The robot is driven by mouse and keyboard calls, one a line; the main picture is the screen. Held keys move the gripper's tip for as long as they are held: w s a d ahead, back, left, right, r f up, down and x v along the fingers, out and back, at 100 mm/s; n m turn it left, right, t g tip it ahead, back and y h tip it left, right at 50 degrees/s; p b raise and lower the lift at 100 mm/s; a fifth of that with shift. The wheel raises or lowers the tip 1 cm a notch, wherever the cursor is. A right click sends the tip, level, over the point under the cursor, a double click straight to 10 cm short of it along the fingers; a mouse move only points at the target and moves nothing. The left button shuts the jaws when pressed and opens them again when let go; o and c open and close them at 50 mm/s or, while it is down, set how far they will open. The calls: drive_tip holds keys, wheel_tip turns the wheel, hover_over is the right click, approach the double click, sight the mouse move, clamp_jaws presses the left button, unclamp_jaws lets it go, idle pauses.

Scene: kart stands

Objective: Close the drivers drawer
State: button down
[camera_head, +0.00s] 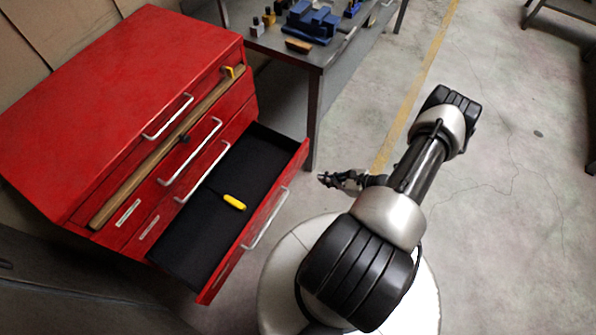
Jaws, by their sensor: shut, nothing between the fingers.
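A red tool cabinet (110,75) stands at the left. Its lower drawer (299,158) is pulled far out, with a black inside and a silver handle (266,218) on its front. A screwdriver with a yellow handle (234,202) lies in this drawer. The label strips on the cabinet front are too small to read. My gripper (324,179) is shut and empty. It is to the right of the open drawer's front, apart from the handle in the picture.
A grey workbench (318,61) with a blue vise (312,21) and small tools stands behind the drawer. Open concrete floor (500,200) lies to the right.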

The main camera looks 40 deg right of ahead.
wheel_tip(320, 180, down, 2)
drive_tip(key=s+m, duration=0.1)
drive_tip(key=b, duration=0.2)
approach(288, 175)
wheel_tip(288, 175, down, 3)
drive_tip(key=shift+h, duration=0.3)
drive_tip(key=w, duration=0.1)
drive_tip(key=w+a, duration=0.2)
drive_tip(key=shift+w+r+b, duration=0.1)
drive_tip(key=shift+w+b, duration=0.2)
drive_tip(key=shift+w, duration=0.05)
drive_tip(key=shift+w+a, duration=0.1)
drive_tip(key=shift+w, duration=0.2)
